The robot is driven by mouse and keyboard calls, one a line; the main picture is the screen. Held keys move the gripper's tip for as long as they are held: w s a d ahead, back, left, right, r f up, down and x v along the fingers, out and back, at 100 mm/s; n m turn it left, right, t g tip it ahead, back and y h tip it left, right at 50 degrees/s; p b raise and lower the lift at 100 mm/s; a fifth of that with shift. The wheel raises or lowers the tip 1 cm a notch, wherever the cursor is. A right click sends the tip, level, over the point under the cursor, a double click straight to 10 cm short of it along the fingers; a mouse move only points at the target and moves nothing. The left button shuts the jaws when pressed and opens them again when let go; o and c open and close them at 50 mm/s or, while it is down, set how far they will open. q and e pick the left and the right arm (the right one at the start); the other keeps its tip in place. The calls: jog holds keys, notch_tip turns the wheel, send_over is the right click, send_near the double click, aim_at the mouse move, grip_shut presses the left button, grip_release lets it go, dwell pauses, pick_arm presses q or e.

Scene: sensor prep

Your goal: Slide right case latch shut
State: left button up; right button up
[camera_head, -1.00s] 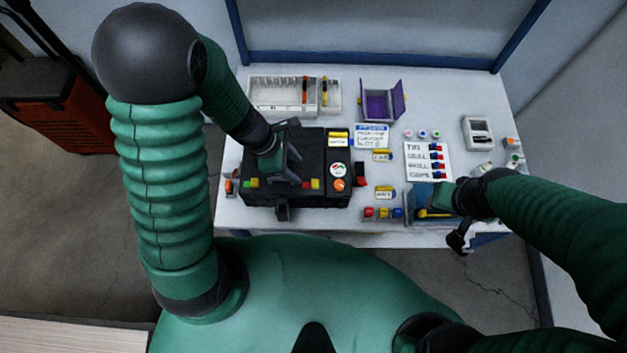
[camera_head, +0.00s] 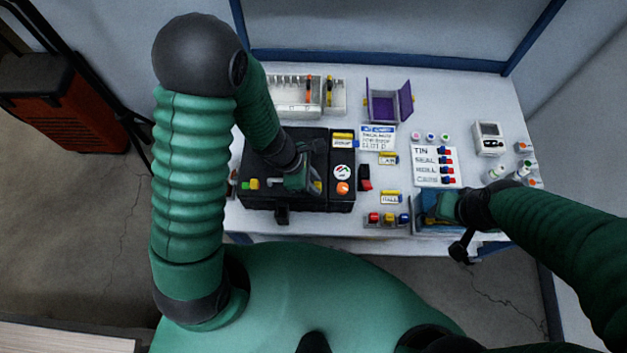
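The black case (camera_head: 262,198) lies on the left part of the white table, with a small handle (camera_head: 282,214) on its front side. A green and yellow latch piece (camera_head: 250,184) shows near its front left. Near its front right, a small yellow part (camera_head: 318,187) shows just right of my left gripper, which hides most of that latch area. My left gripper (camera_head: 299,183) points down at the case top there; I cannot tell contact or finger opening. My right gripper (camera_head: 440,207) is over a blue tray (camera_head: 424,228) at the table's front right; its fingers are unclear.
An orange knob (camera_head: 343,188) and a round dial are on the case's right strip. A red and black switch (camera_head: 365,178) stands beside it. A small bin of colored parts (camera_head: 388,220), a label board (camera_head: 436,166) and a purple open box (camera_head: 388,104) are farther right or back.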

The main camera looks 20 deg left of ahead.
pick_arm(q)
jog(key=shift+d+r, duration=0.1)
jog(key=shift+d, duration=0.25)
grip_shut()
jog(key=shift+w, duration=0.1)
pick_arm(e)
jog(key=shift+d, duration=0.25)
pick_arm(q)
jog(key=shift+a, duration=0.15)
pick_arm(e)
jog(key=shift+a, duration=0.1)
pick_arm(q)
jog(key=shift+a, duration=0.8)
jog(key=shift+s+a, duration=0.3)
jog(key=shift+a, duration=0.15)
pick_arm(e)
jog(key=shift+f, duration=0.25)
pick_arm(q)
jog(key=o, duration=0.7)
grip_release()
